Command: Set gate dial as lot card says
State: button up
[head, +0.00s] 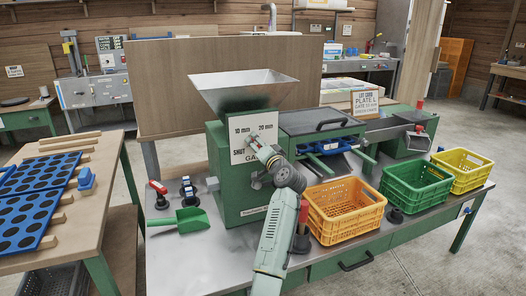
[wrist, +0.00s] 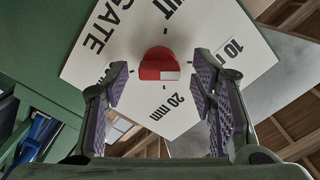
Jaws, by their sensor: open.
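The gate dial is a red knob (wrist: 160,64) on a white plate (wrist: 120,55) marked SHUT, 10 mm, 20 mm and GATE. A pale mark shows on the knob's lower right in the wrist view; its exact setting is unclear. The plate (head: 240,124) is on the front of the green machine (head: 228,190). My gripper (wrist: 160,82) is open, its fingers left and right of the knob in that view, with gaps on both sides. In the head view my gripper (head: 262,152) hides the knob. The lot card (head: 365,101) reads PLATE L, with GATE apparently 20 mm below in small print.
A metal hopper (head: 243,92) tops the machine. Orange (head: 345,222), green (head: 416,196) and yellow (head: 461,180) crates stand to the right on the bench. A green scoop (head: 180,221) lies at left. A side table holds blue perforated plates (head: 45,188).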

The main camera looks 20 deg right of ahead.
jog(key=s, duration=1.1)
jog(key=shift+s+d, duration=0.2)
jog(key=shift+s, duration=0.15)
